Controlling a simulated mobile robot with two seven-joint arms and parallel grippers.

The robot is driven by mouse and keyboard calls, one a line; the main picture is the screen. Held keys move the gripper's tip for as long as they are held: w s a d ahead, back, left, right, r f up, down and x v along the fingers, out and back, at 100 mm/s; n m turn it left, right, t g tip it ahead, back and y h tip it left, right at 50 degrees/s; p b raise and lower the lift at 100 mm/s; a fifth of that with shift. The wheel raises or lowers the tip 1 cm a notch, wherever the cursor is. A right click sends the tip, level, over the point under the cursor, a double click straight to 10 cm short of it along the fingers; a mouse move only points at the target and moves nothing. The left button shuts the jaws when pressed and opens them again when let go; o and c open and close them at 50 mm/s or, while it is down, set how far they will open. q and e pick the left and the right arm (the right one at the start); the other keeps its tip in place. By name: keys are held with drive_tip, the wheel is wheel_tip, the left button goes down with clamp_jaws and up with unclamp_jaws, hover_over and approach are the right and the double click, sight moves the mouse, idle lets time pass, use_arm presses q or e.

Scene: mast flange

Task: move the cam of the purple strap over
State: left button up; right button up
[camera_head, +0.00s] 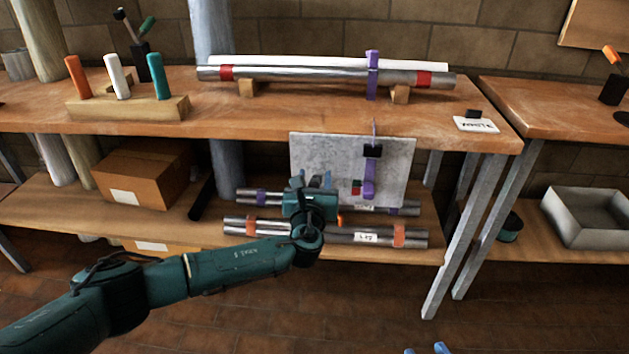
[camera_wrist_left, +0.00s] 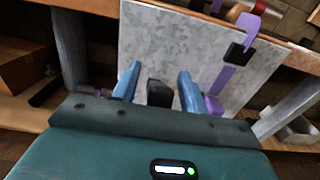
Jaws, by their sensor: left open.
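The purple strap (camera_head: 372,82) wraps around the metal pipes on the bench top and hangs over the front edge. A black cam buckle (camera_head: 372,151) sits on it in front of a grey board, with a purple length (camera_head: 369,178) below. The wrist view shows the strap (camera_wrist_left: 225,78) and buckle (camera_wrist_left: 238,52) right of the fingers. My left gripper (camera_head: 313,182) is open, in front of the board, left of and below the buckle, apart from it. Its blue fingers (camera_wrist_left: 157,86) stand apart with a dark block between them, which I cannot identify. My right gripper (camera_head: 426,349) shows only two separated blue tips.
The grey board (camera_head: 330,155) hangs below the bench edge (camera_head: 270,127). Banded pipes (camera_head: 340,235) lie on the lower shelf behind my left gripper. A cardboard box (camera_head: 140,178) is at the left. A small red and dark item (camera_head: 356,187) is beside the strap's lower part.

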use_arm(q)
clamp_jaws()
idle(0.3)
